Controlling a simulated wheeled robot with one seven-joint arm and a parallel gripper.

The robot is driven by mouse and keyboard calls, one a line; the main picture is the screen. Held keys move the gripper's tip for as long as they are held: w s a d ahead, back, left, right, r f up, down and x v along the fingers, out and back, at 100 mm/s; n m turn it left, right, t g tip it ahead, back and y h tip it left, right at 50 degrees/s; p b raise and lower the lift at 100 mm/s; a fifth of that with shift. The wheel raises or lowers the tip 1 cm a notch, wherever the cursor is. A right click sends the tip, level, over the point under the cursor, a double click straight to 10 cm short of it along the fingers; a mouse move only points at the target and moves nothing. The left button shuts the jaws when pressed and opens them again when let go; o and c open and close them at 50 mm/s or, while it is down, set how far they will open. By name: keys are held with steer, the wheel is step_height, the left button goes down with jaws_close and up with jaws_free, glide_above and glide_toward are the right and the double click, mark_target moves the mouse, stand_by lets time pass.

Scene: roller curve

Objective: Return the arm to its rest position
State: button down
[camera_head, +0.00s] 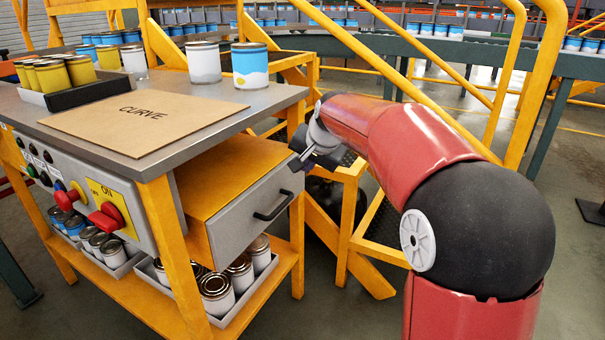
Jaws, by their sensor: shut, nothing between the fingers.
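My red arm reaches in from the lower right, bent at a large dark joint. My gripper (302,164) is at its far end, to the right of the workbench and close to the upper right corner of a drawer (240,212). The gripper looks small and partly dark, and it is shut with nothing held. The drawer has a yellow top, a grey front and a black handle (273,206). It sticks out from under the workbench (215,98). Whether the gripper touches the drawer cannot be told.
A red switch (106,218) is on the front panel. Yellow railings (395,70) stand behind my arm.

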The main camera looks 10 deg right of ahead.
steer(key=s+d+r+n+h, duration=0.1)
steer(key=s, duration=0.7)
steer(key=s+d+r+n, duration=0.1)
steer(key=s+n, duration=0.1)
steer(key=s, duration=0.7)
steer(key=s+d+f+n, duration=0.1)
steer(key=s+f, duration=0.2)
steer(key=s, duration=0.3)
steer(key=s+d+f+n+g, duration=0.1)
steer(key=s+f, duration=0.2)
steer(key=s, duration=0.3)
steer(key=s+d+f+n+h, duration=0.1)
steer(key=s+f, duration=0.2)
steer(key=s, duration=0.3)
steer(key=shift+s+f+g, duration=0.2)
steer(key=shift+s+g, duration=0.1)
steer(key=shift+s, duration=0.1)
